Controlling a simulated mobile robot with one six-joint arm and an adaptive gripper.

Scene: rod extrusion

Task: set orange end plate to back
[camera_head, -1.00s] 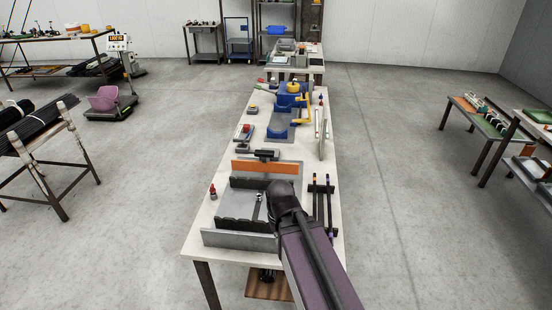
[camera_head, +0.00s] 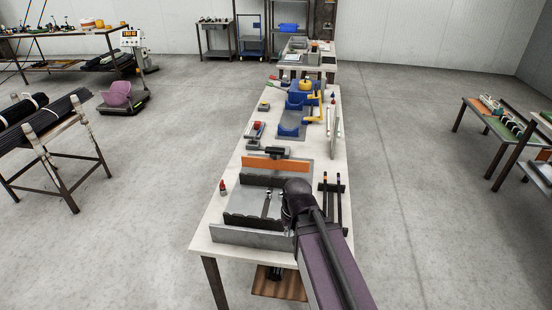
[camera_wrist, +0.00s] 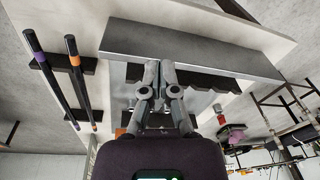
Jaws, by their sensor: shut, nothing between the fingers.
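The orange end plate (camera_head: 276,164) stands upright on its long edge, across the table behind the grey fixture (camera_head: 258,205) with dark toothed strips. Only a small orange patch, perhaps this plate (camera_wrist: 119,132), shows in the wrist view. A plain grey plate (camera_head: 252,237) stands at the fixture's near side; it also shows across the top of the wrist view (camera_wrist: 190,50). My gripper (camera_wrist: 159,64) is shut and empty, with the grey plate and a dark toothed strip beyond it. In the head view my arm's dark wrist covers the fixture's right side and hides the fingers.
Two dark rods (camera_head: 339,205) with coloured bands lie on holders right of the fixture. A small red-topped item (camera_head: 223,187) stands at left. Blue and yellow devices (camera_head: 293,130) stand farther back on the table (camera_head: 215,222).

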